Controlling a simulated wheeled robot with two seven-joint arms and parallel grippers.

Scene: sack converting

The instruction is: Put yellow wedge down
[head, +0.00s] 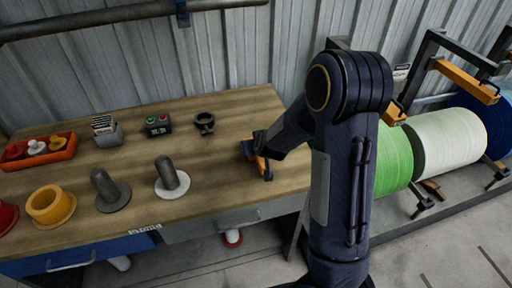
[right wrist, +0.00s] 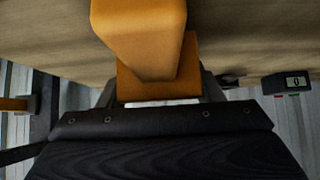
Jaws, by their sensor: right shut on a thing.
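The yellow wedge (right wrist: 140,35), orange-yellow in colour, is between the fingers of my right gripper (right wrist: 158,88) in the right wrist view. The gripper is shut on it. In the head view the wedge (head: 264,168) is partly hidden by my right gripper (head: 258,156). It is at the right part of the wooden workbench (head: 225,185), low over or on the top; I cannot tell whether it touches the wood. My left gripper is not in view.
On the bench are a black ring-shaped holder (head: 204,122), a button box (head: 158,124), a grey card holder (head: 106,131), an orange tray (head: 40,151), two grey posts (head: 172,177) and a yellow ring (head: 51,205). Green and white rolls (head: 445,142) stand right.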

